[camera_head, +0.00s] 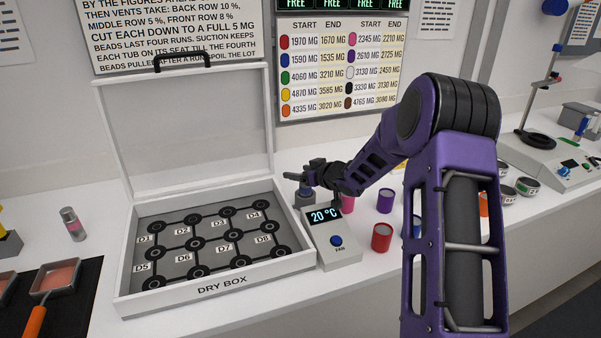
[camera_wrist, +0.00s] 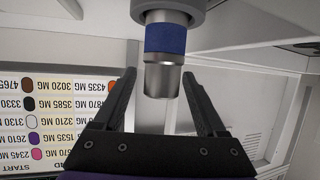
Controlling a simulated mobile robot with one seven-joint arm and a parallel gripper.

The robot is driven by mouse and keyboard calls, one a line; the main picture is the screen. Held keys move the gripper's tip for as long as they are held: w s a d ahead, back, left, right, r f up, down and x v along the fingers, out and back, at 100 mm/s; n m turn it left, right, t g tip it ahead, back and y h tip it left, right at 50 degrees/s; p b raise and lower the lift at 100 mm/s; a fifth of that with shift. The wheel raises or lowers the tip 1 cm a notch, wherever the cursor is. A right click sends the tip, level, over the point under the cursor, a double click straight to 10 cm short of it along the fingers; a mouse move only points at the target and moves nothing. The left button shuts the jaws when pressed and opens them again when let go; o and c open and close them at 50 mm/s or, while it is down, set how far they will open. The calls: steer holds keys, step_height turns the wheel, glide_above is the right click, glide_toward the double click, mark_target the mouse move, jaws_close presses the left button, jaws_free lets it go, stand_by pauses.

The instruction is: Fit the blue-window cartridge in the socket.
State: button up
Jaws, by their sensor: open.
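The blue-window cartridge (camera_wrist: 165,40) is a silver cylinder with a blue band. In the wrist view, which is upside down, its band end meets a grey round collar (camera_wrist: 170,8), apparently the socket. Its silver end points toward my gripper (camera_wrist: 160,80). The fingers are open on either side of the silver end, with small gaps. In the head view my gripper (camera_head: 298,180) is over the grey socket block (camera_head: 304,201) behind the fan unit, with a bit of blue (camera_head: 306,191) under the fingers. How deep the cartridge sits cannot be told.
The open dry box (camera_head: 215,287) with its raised lid (camera_head: 190,125) stands left of the arm. The fan unit (camera_head: 338,253) is just in front of the socket. Pigment jars, such as a red one (camera_head: 381,238) and a purple one (camera_head: 385,201), stand to the right. A pink-window cartridge (camera_head: 73,225) stands far left.

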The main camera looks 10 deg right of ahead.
steer(key=shift+s, duration=0.1)
steer(key=p+v, duration=0.1)
steer(key=v, duration=1.6)
steer(key=shift+r, duration=0.2)
steer(key=shift+a, duration=0.1)
